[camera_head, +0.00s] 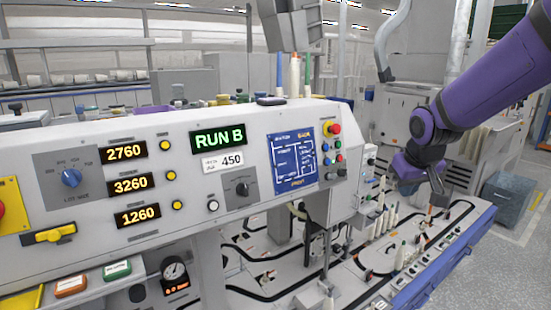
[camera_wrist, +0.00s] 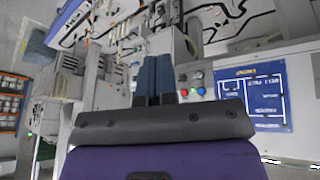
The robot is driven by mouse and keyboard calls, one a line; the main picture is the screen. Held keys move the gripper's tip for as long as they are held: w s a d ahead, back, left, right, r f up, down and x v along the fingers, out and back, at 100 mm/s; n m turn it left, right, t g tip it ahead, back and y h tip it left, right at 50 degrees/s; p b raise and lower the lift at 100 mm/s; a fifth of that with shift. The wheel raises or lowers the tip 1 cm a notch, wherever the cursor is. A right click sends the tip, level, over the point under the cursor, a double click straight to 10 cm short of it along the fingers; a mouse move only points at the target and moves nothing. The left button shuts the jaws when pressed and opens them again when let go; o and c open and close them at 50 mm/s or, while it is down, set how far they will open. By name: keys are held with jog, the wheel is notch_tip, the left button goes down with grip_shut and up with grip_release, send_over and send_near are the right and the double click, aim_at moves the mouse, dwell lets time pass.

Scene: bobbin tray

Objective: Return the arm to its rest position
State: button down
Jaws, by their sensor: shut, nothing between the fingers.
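My purple arm (camera_head: 490,85) reaches in from the upper right in the head view. My gripper (camera_head: 440,202) hangs at its end, over the right part of the white machine bed with black tracks (camera_head: 340,275). In the wrist view my gripper's two blue-grey fingers (camera_wrist: 153,62) lie together, shut, with nothing between them. The fingertips show small in the head view, and I cannot tell their exact height above the bed.
The control panel (camera_head: 262,130) with lit displays and a blue screen (camera_head: 294,160) stands to the left of my arm. Several pale bobbins (camera_head: 385,222) stand on the bed near my gripper. A grey bin (camera_head: 508,195) stands on the floor at right.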

jog(key=s+r+m, duration=0.1)
jog(key=s+r, duration=0.3)
jog(key=s, duration=0.9)
jog(key=s+r, duration=0.4)
jog(key=s, duration=0.9)
jog(key=shift+s+r+m+y, duration=0.25)
jog(key=shift+s+m+y, duration=0.05)
jog(key=shift+s+m, duration=0.1)
dwell(1.2)
